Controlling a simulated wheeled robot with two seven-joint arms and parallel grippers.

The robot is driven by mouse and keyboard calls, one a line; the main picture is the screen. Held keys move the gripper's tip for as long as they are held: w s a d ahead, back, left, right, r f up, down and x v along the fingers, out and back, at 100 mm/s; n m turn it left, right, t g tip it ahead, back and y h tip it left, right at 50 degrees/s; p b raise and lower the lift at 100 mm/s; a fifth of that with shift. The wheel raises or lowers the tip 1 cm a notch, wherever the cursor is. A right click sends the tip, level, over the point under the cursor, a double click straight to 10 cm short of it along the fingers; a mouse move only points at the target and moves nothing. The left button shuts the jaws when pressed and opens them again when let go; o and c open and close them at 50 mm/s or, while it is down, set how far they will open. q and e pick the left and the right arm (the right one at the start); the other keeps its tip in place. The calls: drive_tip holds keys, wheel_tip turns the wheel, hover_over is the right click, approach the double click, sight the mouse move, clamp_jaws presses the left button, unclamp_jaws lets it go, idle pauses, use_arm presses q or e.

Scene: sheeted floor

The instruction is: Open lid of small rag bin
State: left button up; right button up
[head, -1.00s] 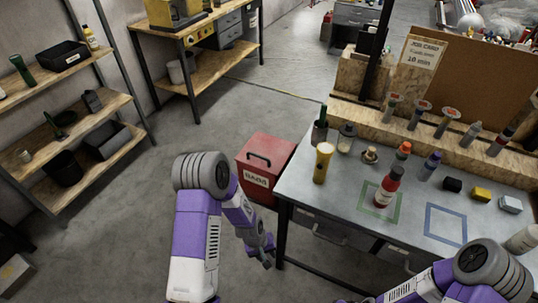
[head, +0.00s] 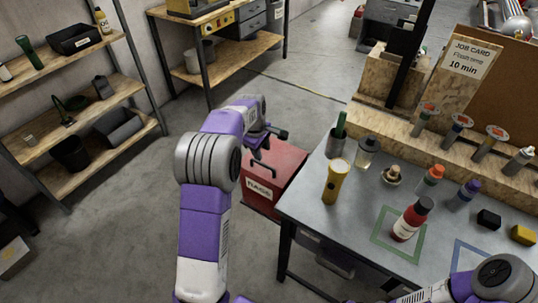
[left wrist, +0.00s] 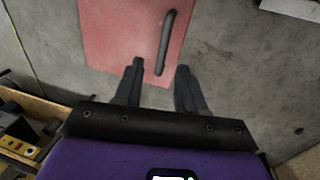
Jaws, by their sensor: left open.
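The small rag bin (head: 262,198) is a red box labelled "RAGS" on the floor, left of the metal table. Its lid (head: 285,160) is shut and has a dark bar handle (head: 263,170). In the left wrist view the handle (left wrist: 167,42) runs along the red lid (left wrist: 115,35). My left gripper (head: 277,140) is above the far part of the lid. In the left wrist view my left gripper (left wrist: 160,68) is open and empty, its fingers pointing at the lid's edge near the handle, apart from the handle. My right gripper is out of view; only part of that arm shows.
A wooden shelf (head: 80,125) stands at left and a workbench (head: 220,65) behind. Floor left of the bin is clear.

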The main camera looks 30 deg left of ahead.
sight(263, 164)
use_arm(q)
drive_tip(key=f, duration=0.2)
drive_tip(key=f+b, duration=0.1)
drive_tip(key=f, duration=0.3)
drive_tip(key=shift+w+f+b, duration=0.35)
drive_tip(key=shift+w+f, duration=0.05)
drive_tip(key=shift+d, duration=0.1)
drive_tip(key=shift+c, duration=0.3)
clamp_jaws()
